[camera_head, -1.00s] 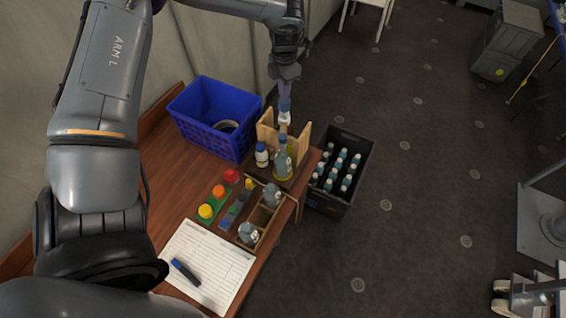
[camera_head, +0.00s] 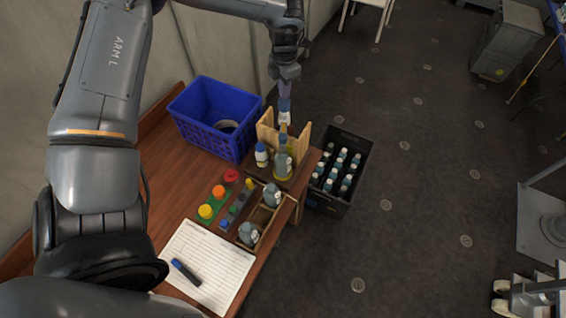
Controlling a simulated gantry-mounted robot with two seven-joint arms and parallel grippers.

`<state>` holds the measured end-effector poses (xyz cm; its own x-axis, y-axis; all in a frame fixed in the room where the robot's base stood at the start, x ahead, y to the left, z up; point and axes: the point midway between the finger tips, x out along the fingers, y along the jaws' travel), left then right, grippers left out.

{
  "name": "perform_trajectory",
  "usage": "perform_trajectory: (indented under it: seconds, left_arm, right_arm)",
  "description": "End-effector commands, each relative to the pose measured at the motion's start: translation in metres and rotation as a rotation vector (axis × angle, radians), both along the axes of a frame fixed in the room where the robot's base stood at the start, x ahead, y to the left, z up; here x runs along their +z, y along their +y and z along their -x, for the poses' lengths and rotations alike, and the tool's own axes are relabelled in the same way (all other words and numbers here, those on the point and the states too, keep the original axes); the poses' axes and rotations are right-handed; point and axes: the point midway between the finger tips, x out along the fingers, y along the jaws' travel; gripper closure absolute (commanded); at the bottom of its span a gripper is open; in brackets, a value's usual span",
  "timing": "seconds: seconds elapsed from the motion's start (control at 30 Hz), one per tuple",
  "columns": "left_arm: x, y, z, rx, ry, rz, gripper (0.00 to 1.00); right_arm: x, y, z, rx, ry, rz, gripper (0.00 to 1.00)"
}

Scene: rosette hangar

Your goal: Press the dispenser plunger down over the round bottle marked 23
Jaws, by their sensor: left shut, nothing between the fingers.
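The wooden dispenser stand (camera_head: 265,133) is at the table's far right end, with a light wood panel on each side. A round grey bottle (camera_head: 282,166) stands upright between the panels; its number is too small to read. My right gripper is not in view.
More grey bottles (camera_head: 271,195) sit in a wooden tray nearby. A blue crate (camera_head: 205,137) stands behind left; a black crate of bottles (camera_head: 325,206) is right of the table. Paper (camera_head: 215,262) lies in front.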

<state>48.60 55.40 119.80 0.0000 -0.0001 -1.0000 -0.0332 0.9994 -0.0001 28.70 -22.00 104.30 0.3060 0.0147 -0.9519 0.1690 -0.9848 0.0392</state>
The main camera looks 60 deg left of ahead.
Motion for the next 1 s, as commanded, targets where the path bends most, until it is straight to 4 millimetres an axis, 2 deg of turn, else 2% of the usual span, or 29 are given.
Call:
perform_trajectory:
  seconds: [0.47,1.0]
  left_arm:
    - [-0.003,0.0,0.0,0.0,0.0,0.0,1.0]
    - [-0.027,0.0,0.0,0.0,0.001,0.0,1.0]
  right_arm:
    - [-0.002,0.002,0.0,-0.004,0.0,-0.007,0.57]
    - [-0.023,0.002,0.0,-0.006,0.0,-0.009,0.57]
